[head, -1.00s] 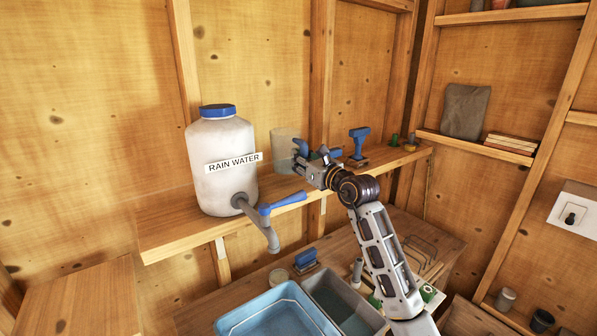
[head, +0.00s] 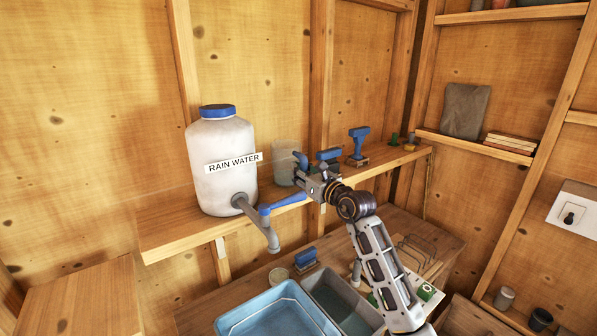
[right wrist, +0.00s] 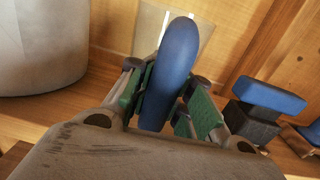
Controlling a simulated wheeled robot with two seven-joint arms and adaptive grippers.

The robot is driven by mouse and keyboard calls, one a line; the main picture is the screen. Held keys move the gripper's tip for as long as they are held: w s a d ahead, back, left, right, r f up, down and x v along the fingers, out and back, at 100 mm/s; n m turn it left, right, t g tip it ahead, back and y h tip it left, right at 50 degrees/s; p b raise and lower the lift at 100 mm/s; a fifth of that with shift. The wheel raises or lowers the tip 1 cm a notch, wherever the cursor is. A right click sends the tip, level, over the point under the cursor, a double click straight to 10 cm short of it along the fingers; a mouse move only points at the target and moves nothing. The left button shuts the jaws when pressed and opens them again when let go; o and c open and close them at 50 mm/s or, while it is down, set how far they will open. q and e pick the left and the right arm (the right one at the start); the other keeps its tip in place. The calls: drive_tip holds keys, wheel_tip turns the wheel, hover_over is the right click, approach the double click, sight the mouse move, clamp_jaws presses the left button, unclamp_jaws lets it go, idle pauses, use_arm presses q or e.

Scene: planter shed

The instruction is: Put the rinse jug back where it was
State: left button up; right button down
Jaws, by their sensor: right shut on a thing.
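The rinse jug (head: 283,165) is a clear, pale vessel with a blue handle, just right of the white rain water barrel (head: 222,165) at the wall shelf. My right gripper (head: 306,178) is shut on the jug's handle. In the right wrist view the blue handle (right wrist: 170,70) stands between the green finger pads. The jug looks upright and at or just above the shelf board; I cannot tell if its base touches, as the gripper and the shelf clutter hide part of it. My left gripper is not in view.
The barrel's tap with a blue lever (head: 282,203) sticks out in front of the shelf (head: 170,222). Blue-topped tools (head: 358,143) stand right of the gripper. A blue basin (head: 240,322) and a grey one sit on the bench below. The shelf's left end is bare.

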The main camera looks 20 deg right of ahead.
drive_tip(key=shift+f, duration=0.1)
idle(0.3)
drive_tip(key=c, duration=1.3)
unclamp_jaws()
drive_tip(key=shift+o, duration=0.2)
drive_tip(key=shift+s+d, duration=0.25)
drive_tip(key=shift+s, duration=0.4)
drive_tip(key=b+v, duration=0.2)
drive_tip(key=v, duration=0.8)
drive_tip(key=shift+s+d+b, duration=0.15)
drive_tip(key=shift+s+b, duration=0.1)
drive_tip(key=shift+b, duration=0.15)
